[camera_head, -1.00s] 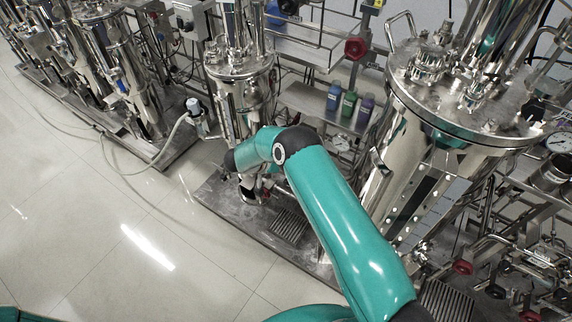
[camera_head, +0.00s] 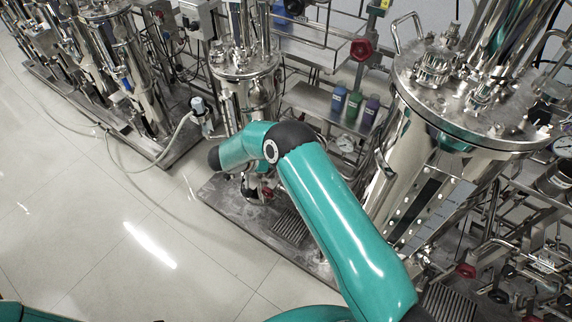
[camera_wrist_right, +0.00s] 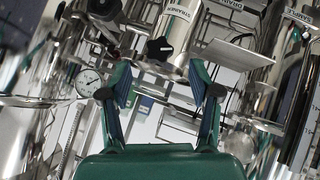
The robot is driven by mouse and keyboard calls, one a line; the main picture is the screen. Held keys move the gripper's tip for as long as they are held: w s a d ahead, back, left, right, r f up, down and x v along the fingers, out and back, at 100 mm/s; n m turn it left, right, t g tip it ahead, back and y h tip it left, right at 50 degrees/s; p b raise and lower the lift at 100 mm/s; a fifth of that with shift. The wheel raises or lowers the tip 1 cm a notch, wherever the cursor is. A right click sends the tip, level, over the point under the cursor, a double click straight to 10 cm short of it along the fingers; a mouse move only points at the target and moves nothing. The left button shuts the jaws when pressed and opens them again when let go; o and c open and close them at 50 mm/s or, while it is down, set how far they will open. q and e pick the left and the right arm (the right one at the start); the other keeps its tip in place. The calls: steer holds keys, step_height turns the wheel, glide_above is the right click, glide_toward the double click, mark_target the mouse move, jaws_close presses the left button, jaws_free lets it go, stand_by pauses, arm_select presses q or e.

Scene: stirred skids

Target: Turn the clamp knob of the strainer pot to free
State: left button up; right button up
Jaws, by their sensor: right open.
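In the right wrist view a black lobed knob (camera_wrist_right: 158,48) stands in front of a shiny steel pot (camera_wrist_right: 180,22) with a small label that seems to read STRAINER. My right gripper (camera_wrist_right: 160,80) is open, with its two teal fingers spread below and to either side of the knob. Nothing is between the fingers, and they appear apart from the knob. In the head view my teal right arm reaches towards the middle skid; the knob cannot be made out there. My left gripper is not in view.
A round gauge (camera_wrist_right: 88,82) and a coiled hose lie left of the fingers. A flat metal plate (camera_wrist_right: 232,54) and more steel pipework crowd the right. In the head view a large steel vessel (camera_head: 465,110) stands right of my arm.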

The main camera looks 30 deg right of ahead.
steer(key=shift+v, duration=2.65)
steer(key=shift+f, duration=0.1)
